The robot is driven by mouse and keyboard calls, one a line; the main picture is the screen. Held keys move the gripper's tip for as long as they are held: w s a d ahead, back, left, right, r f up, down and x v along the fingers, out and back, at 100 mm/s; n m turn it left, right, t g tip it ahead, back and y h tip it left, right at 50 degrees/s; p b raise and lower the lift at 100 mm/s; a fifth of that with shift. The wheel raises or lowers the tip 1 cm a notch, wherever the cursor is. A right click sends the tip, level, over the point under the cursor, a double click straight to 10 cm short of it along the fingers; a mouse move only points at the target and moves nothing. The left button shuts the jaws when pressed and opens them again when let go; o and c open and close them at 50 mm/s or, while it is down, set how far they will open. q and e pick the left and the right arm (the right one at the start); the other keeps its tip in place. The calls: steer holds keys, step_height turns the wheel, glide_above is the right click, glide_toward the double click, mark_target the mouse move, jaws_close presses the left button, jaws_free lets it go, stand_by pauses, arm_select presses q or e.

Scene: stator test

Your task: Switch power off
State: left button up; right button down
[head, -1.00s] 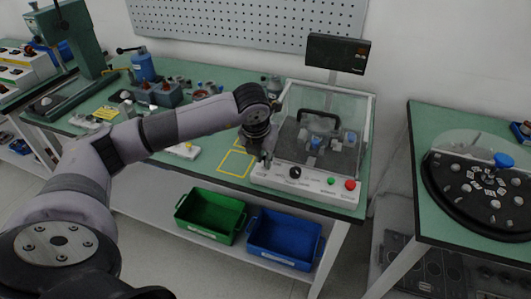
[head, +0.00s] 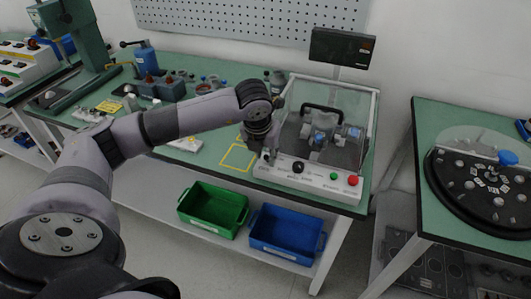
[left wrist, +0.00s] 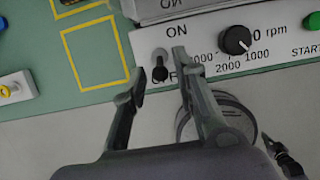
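The test machine has a white front panel (head: 310,178) under a clear cover. Its power toggle switch (left wrist: 160,65) sits between the ON and OFF labels in the left wrist view. The lever's dark tip points down to the OFF side. My left gripper (head: 266,158) is at the panel's left end in the head view. In the left wrist view my left gripper (left wrist: 158,74) is open, with one finger on each side of the switch. I cannot tell whether a finger touches it. The OFF label is partly hidden. My right gripper is not seen.
A black speed knob (left wrist: 235,40) is right of the switch. Green (head: 334,176) and red (head: 352,180) buttons are farther right. A green bin (head: 213,208) and a blue bin (head: 287,235) are below the bench. A yellow-outlined square (head: 237,157) on the bench is clear.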

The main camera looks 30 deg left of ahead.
arm_select(q)
steer(key=shift+r, duration=0.15)
steer(key=p+v, duration=0.2)
steer(key=v, duration=0.3)
steer(key=shift+s+r+p, duration=0.15)
steer(key=shift+r+p, duration=0.2)
steer(key=shift+p, duration=0.05)
